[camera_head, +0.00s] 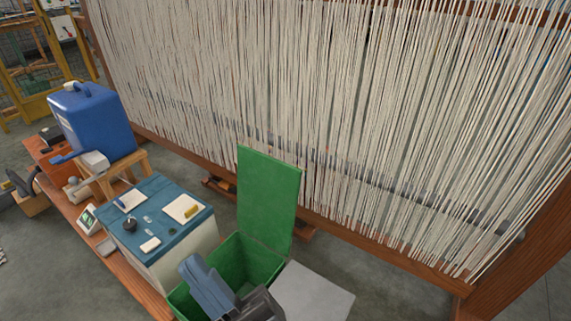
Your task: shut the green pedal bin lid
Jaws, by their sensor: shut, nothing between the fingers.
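The green pedal bin (236,264) stands at the bottom centre of the head view, beside the cloth-topped cabinet. Its green lid (269,198) is open and stands nearly upright at the bin's back edge, in front of the loom. My gripper (203,284) shows as blue-grey and dark grey parts over the front of the bin opening, below the lid and apart from it in the picture. It is shut and empty. Its fingertips are hard to make out. It hides part of the bin's front and inside.
A white cabinet with a blue cloth top (160,231) carries papers and small items left of the bin. A blue container (93,121) stands on a wooden stool behind it. A pale grey panel (316,294) lies right of the bin. The loom's white warp threads (340,100) fill the back.

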